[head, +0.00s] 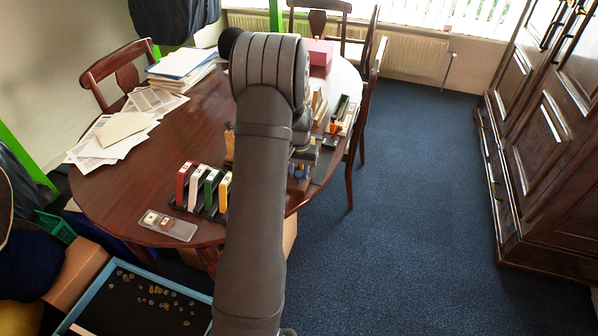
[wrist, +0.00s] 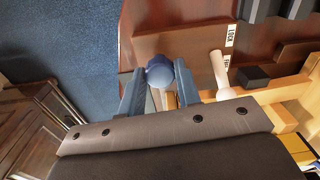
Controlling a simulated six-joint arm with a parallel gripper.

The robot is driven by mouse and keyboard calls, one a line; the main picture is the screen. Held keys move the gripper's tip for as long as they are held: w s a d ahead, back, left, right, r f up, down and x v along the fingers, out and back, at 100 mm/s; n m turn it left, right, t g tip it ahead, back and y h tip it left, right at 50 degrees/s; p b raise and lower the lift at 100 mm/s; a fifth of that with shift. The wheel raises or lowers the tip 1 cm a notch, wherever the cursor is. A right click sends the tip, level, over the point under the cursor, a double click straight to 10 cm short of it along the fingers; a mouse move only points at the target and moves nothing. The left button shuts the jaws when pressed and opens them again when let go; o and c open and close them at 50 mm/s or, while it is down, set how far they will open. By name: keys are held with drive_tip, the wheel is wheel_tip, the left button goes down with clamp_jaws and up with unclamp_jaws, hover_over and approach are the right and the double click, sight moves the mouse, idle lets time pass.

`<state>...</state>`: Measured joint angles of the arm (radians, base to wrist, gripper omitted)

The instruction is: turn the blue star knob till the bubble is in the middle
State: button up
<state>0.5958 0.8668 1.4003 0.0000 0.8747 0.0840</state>
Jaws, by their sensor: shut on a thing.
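The blue knob (wrist: 160,72) shows in the wrist view as a rounded blue head between my two fingers. My gripper (wrist: 160,88) is shut on it, with one blue-grey finger on each side. Its star shape cannot be made out from here. In the head view my arm covers much of the fitting, and only small blue parts (head: 298,172) show by the table's right edge. I cannot make out a bubble in either view.
In the wrist view a white peg (wrist: 219,72) and a black block (wrist: 254,77) stand right of my gripper, near a LOCK label (wrist: 231,36). In the head view, coloured upright blocks (head: 206,190) and a grey plate (head: 168,225) are on the wooden table (head: 140,190).

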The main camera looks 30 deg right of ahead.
sight(299, 174)
drive_tip(key=o, duration=0.9)
drive_tip(key=shift+o, duration=0.2)
wheel_tip(299, 174, up, 18)
drive_tip(key=shift+f, duration=0.25)
